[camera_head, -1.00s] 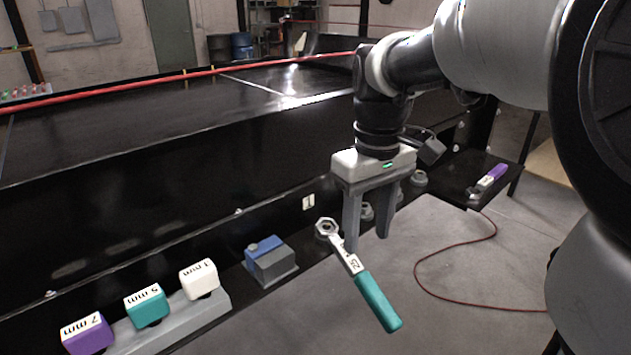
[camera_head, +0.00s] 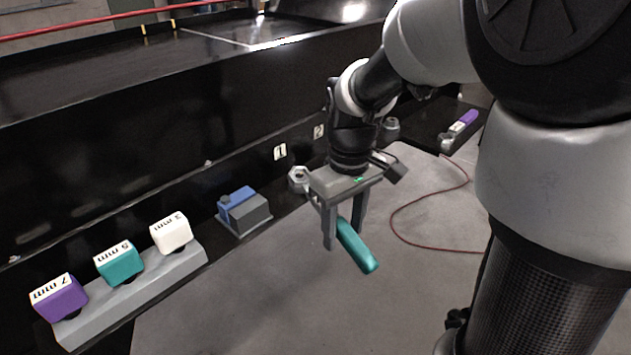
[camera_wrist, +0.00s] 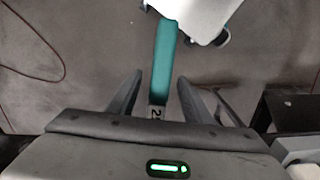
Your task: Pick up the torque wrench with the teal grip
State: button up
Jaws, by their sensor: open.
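The torque wrench with the teal grip (camera_head: 357,247) lies beyond the dark ledge, over the grey floor in the head view. Its metal ring head (camera_head: 299,179) shows left of my gripper; its middle is hidden behind the gripper. My gripper (camera_head: 344,237) is open and straddles the wrench. In the wrist view the teal grip (camera_wrist: 163,62) runs between the two fingers of my gripper (camera_wrist: 160,78), with a gap on each side. A pale label with a partly hidden number shows near the palm. I see no finger clearly touching the wrench.
A grey rack holds purple (camera_head: 59,297), teal (camera_head: 119,263) and white (camera_head: 171,233) blocks marked in mm. A blue-grey device (camera_head: 243,210) sits on the ledge. A purple-gripped tool (camera_head: 462,122) lies at the back right. A red cable (camera_head: 392,222) curves over the floor.

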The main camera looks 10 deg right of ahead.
grip_shut()
jog(key=shift+r, duration=0.1)
